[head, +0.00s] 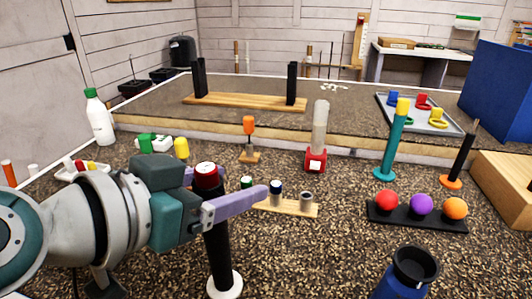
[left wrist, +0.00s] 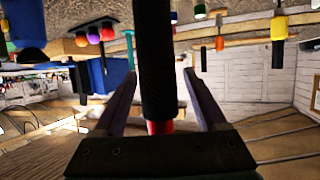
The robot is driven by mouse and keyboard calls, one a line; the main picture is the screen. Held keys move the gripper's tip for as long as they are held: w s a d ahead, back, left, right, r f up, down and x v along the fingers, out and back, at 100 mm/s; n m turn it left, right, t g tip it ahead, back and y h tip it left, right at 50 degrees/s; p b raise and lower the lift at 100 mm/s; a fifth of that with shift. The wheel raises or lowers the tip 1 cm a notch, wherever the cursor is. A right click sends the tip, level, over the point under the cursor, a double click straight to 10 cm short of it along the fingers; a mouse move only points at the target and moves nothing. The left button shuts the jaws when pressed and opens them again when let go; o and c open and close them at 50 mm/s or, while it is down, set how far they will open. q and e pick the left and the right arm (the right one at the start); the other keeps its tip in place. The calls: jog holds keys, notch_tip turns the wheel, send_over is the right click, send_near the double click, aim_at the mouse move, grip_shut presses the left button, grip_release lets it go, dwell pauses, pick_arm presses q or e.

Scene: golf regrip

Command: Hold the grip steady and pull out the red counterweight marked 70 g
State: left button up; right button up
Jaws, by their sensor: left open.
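The black grip (head: 217,250) stands upright on a round white base (head: 225,284) in front of me. The red counterweight (head: 206,172) sits at its top end, with a pale label on top that is too small to read. My left gripper (head: 228,188) is open, its purple fingers on either side of the grip's top. The left wrist view, which looks upside down, shows the black grip (left wrist: 158,65) between the two fingers and the red counterweight (left wrist: 160,127) close to the palm, with gaps on both sides. My right gripper is not in view.
A wooden rack (head: 288,206) with several small weights lies just right of the grip. A dark blue container (head: 408,275) stands at the front right, near a black tray of coloured balls (head: 420,220). A red-based tube (head: 317,145) stands behind.

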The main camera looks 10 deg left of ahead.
pick_arm(q)
grip_shut()
dwell(0.6)
dwell(1.8)
